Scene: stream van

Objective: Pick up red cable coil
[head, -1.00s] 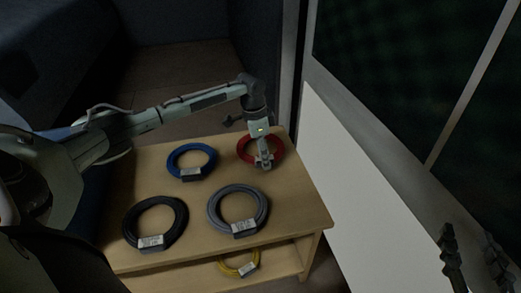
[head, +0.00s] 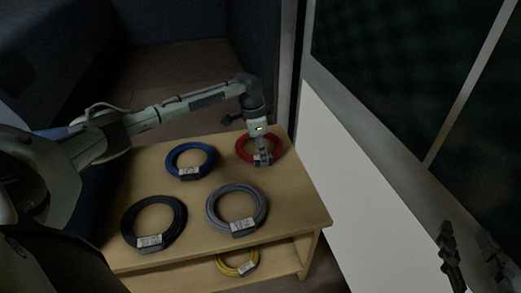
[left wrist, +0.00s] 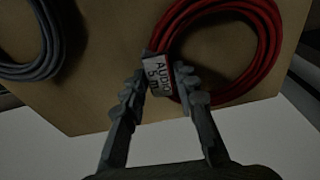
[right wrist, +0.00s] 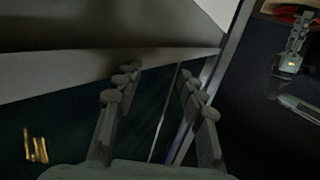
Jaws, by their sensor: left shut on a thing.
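The red cable coil (head: 238,148) lies at the far right corner of the wooden table, its black-and-white label block on the near side. In the left wrist view the coil (left wrist: 267,52) fills the upper right, and its block reads "AUDIO 5 m" (left wrist: 158,73). My left gripper (head: 263,161) reaches down to this block; in its wrist view the fingertips (left wrist: 161,82) are shut on the block, one on each side. The coil looks flat on the tabletop. My right gripper (head: 468,242) is away at the lower right, open and empty in its wrist view (right wrist: 158,86).
The tabletop (head: 285,195) also holds a blue coil (head: 208,152), a grey coil (head: 262,208) and a black coil (head: 181,215). A yellow coil (head: 226,268) lies on the lower shelf. A white panel (head: 345,190) stands close along the table's right side.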

